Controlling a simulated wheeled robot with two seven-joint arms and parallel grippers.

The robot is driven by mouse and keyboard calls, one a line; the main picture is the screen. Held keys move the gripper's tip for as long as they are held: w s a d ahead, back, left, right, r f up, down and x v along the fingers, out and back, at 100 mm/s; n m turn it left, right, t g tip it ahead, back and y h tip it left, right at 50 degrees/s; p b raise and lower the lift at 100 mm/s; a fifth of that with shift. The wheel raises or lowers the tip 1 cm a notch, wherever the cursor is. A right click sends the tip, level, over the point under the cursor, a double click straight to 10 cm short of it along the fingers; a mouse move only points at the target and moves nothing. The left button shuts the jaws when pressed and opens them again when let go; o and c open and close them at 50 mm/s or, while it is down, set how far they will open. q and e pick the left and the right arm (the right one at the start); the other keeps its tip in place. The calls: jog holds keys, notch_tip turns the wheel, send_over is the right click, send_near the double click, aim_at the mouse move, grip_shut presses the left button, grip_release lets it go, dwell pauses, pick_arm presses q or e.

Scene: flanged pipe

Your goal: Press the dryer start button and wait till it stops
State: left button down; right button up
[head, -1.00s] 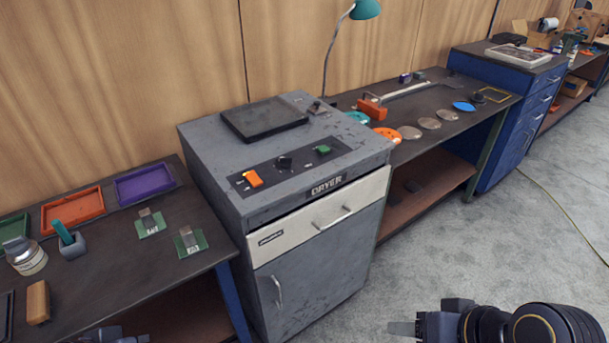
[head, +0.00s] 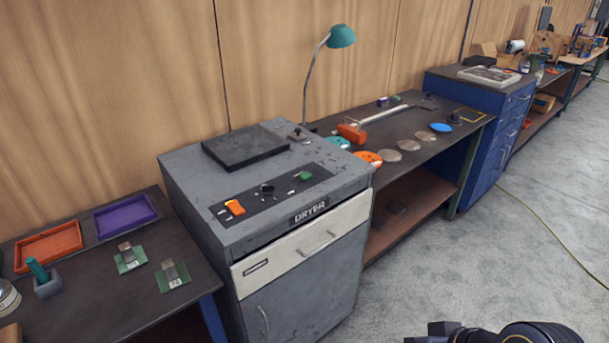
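The grey dryer (head: 262,222), lettered DRYER on its front edge, stands in the middle of the head view. Its top panel (head: 283,193) carries an orange control (head: 235,207) at the left, a black knob (head: 266,188) in the middle and a green button (head: 303,176) at the right. Its pale drawer front and lower door look shut. Nothing touches the panel. My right gripper (head: 422,338) is only partly seen at the bottom edge, well apart from the dryer; its fingers are too cut off to judge. My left gripper is out of view.
A left bench holds an orange tray (head: 48,247), a purple tray (head: 124,216) and two green boards. A right bench holds discs and a teal lamp (head: 341,36). A blue cabinet (head: 483,135) stands beyond. The grey floor in front is mostly clear.

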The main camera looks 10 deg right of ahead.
grip_shut()
dwell(1.3)
